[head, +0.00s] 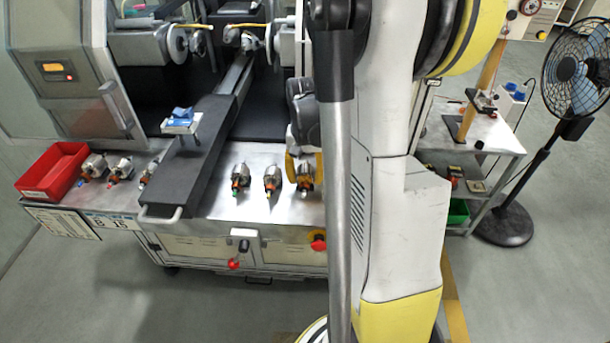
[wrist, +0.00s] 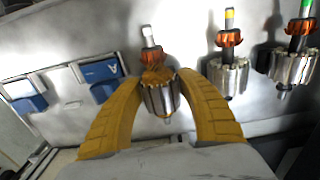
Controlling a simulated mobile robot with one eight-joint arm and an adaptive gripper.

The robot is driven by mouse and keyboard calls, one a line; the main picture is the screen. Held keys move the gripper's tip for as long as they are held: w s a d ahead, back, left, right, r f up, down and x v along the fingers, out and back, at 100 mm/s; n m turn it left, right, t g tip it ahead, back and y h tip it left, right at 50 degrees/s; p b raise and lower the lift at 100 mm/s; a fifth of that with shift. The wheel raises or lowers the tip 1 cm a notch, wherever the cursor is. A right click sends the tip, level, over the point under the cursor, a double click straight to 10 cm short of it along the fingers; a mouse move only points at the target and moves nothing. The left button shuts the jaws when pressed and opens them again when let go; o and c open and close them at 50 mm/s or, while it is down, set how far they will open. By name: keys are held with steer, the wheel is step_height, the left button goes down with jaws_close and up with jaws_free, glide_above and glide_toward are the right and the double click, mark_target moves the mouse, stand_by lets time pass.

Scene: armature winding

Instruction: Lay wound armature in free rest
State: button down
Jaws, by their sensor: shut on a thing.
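My gripper (head: 304,168) is low over the right part of the bench in the head view. In the wrist view its two yellow fingers (wrist: 160,100) are shut around the silver core of an armature (wrist: 157,75) with copper-orange windings and a pale shaft tip. The armature is at or just above the bench; I cannot tell whether it touches a rest. In the wrist view, two blue-and-white rests without armatures, one nearer (wrist: 107,90) and one farther (wrist: 28,103), are to the left. My arm hides them in the head view.
Two armatures, yellow-tipped (wrist: 229,70) and green-tipped (wrist: 297,55), lie beside the held one. More armatures (head: 120,170) lie by a red bin (head: 52,172) at the left. A dark slide (head: 192,160) with a blue-topped fixture (head: 181,121) divides the metal bench (head: 215,205).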

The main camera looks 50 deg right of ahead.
steer(key=shift+f+b, duration=0.4)
steer(key=shift+f, duration=0.2)
stand_by(0.4)
steer(key=c, duration=0.7)
jaws_free()
step_height(320, 180, up, 12)
steer(key=shift+r, duration=0.1)
stand_by(0.4)
